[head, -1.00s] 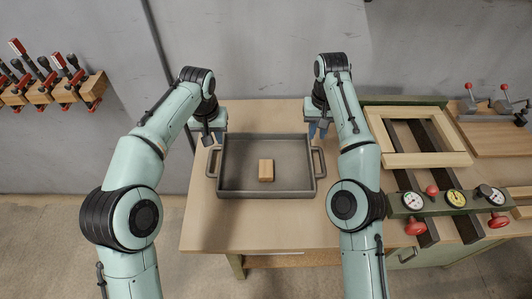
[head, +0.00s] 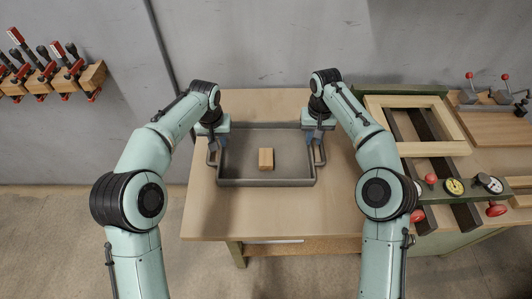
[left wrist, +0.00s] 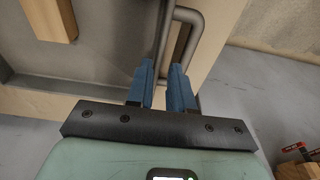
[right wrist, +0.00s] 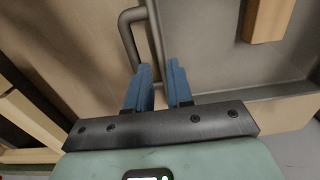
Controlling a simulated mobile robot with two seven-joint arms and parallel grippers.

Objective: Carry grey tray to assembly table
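The grey tray (head: 266,183) lies flat on the wooden table, with a small wooden block (head: 266,158) inside it. A looped handle sticks out at each side, the left handle (head: 211,170) and the right handle (head: 321,152). My left gripper (head: 211,143) is at the left handle. In the left wrist view its blue fingers (left wrist: 161,85) are apart, close to the handle bar (left wrist: 192,42). My right gripper (head: 315,138) is at the right handle. In the right wrist view its fingers (right wrist: 160,82) are apart near the handle bar (right wrist: 127,38). Neither is visibly closed on a bar.
The table (head: 215,222) has bare wood in front of the tray. To the right stands a press with a wooden frame (head: 455,145), dials and red knobs (head: 417,215). Clamps hang on the left wall rack (head: 62,82). The assembly table cannot be identified.

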